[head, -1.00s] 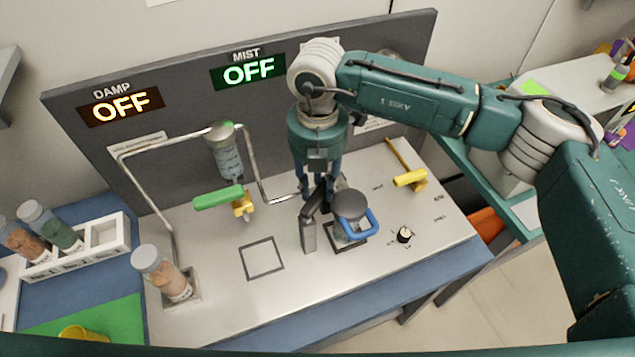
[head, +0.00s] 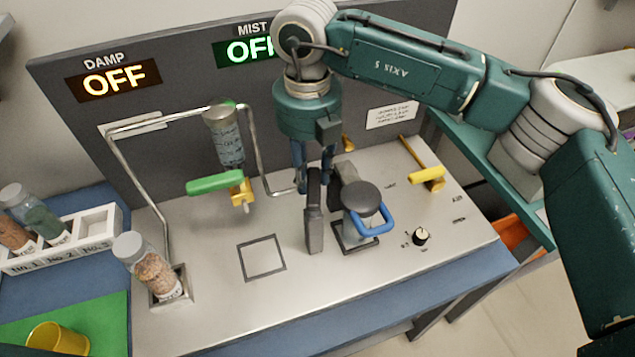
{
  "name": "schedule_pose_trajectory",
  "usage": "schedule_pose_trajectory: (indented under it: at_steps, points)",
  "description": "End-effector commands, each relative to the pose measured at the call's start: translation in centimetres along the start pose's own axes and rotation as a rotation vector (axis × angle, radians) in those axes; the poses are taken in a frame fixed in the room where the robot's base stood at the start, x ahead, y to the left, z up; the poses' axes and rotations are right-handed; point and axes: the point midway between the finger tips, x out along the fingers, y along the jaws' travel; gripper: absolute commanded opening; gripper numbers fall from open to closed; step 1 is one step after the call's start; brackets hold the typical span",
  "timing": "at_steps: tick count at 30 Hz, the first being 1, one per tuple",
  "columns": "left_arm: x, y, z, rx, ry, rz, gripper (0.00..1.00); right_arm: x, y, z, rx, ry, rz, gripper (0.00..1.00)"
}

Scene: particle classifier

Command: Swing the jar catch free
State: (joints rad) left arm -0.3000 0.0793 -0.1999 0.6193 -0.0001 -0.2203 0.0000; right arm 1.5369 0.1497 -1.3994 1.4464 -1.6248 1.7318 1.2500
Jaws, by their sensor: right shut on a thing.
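A unit with a round grey top (head: 364,198) and a blue loop handle (head: 374,222) stands in a square dark frame on the steel worktop. Just left of it is a dark upright bar (head: 314,215), which I take for the jar catch. A second dark piece (head: 341,180) stands behind the grey top; I cannot tell whether it is joined to the bar. My right gripper (head: 314,185) points down from above, its fingertips close around the top of the dark bar, shut on it. The exact contact is partly hidden. My left gripper is not in view.
A green-handled valve (head: 214,185) and a bent pipe (head: 113,185) stand left. A jar of granules (head: 147,268) leans in a holder at front left. A yellow lever (head: 427,176) and a black knob (head: 421,236) are right. The worktop around the empty square outline (head: 262,258) is clear.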

Motion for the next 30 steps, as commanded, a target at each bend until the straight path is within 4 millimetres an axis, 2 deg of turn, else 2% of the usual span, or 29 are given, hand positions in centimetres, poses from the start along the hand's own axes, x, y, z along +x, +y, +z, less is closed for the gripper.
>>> schedule_pose_trajectory:
  at_steps: [1, 3, 12, 30]
  points:
    - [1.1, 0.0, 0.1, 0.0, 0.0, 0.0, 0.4, 0.4, 0.3, 0.1, -0.04, -0.005, 0.001, 0.0]
    - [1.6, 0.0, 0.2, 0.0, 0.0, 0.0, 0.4, 0.4, 0.6, 0.0, -0.096, -0.004, 0.001, 0.0]
    - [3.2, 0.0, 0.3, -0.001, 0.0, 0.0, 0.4, 0.1, 1.6, -0.3, -0.282, -0.004, 0.001, 0.0]
    - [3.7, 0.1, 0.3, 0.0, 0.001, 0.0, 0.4, -0.1, 2.0, -0.6, -0.373, -0.002, 0.002, 0.0]
